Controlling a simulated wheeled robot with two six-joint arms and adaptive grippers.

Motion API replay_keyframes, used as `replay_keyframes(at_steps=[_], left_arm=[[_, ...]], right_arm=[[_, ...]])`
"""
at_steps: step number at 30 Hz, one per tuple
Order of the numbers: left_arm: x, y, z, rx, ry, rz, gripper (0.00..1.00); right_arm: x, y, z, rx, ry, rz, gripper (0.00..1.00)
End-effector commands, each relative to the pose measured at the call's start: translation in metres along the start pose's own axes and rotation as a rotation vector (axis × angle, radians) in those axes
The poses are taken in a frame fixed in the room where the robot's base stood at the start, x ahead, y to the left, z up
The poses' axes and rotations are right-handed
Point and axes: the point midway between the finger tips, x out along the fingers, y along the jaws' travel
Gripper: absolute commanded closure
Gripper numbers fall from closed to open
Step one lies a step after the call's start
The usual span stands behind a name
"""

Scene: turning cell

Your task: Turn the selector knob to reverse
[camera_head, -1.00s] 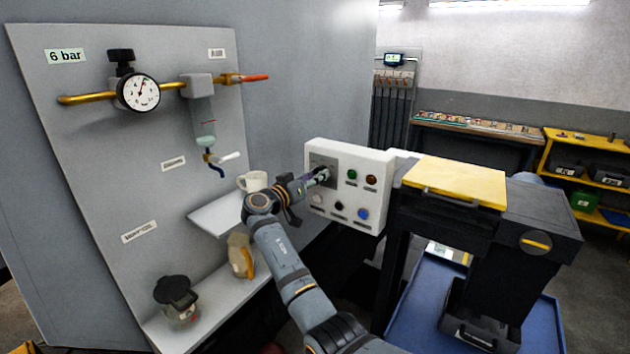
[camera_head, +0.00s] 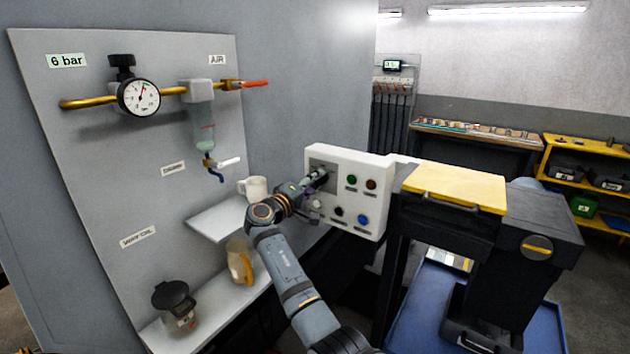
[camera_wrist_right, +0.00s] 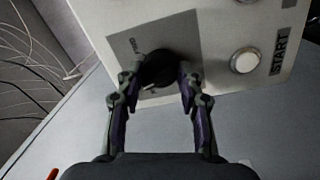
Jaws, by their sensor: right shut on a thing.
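The selector knob (camera_wrist_right: 158,70) is black and round, on a grey plate (camera_wrist_right: 190,35) of the white control panel. My right gripper (camera_wrist_right: 155,78) has its fingers on both sides of the knob and is shut on it in the right wrist view. The fingers and the dim light hide part of the knob, and I cannot read its position. In the head view the right gripper (camera_head: 318,178) reaches the upper left of the control panel (camera_head: 350,160) and covers most of the knob. My left gripper is not in view.
The panel also carries several buttons, such as a green one (camera_head: 352,180) and a blue one (camera_head: 362,219); a white START button (camera_wrist_right: 246,61) is right of the knob. A mug (camera_head: 257,188) stands on a small shelf (camera_head: 215,225) left of my arm.

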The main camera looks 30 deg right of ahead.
Motion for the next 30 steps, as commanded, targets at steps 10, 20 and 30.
replay_keyframes(at_steps=[10, 20, 30], left_arm=[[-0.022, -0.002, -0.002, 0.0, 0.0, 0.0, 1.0], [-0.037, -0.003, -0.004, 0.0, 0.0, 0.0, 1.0], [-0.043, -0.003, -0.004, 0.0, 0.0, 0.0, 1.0]], right_arm=[[0.0, 0.002, 0.0, -0.315, 0.02, 0.001, 0.94], [0.0, 0.001, 0.001, -0.522, 0.033, 0.002, 0.94], [0.0, -0.001, 0.001, -0.607, 0.039, 0.003, 0.94]])
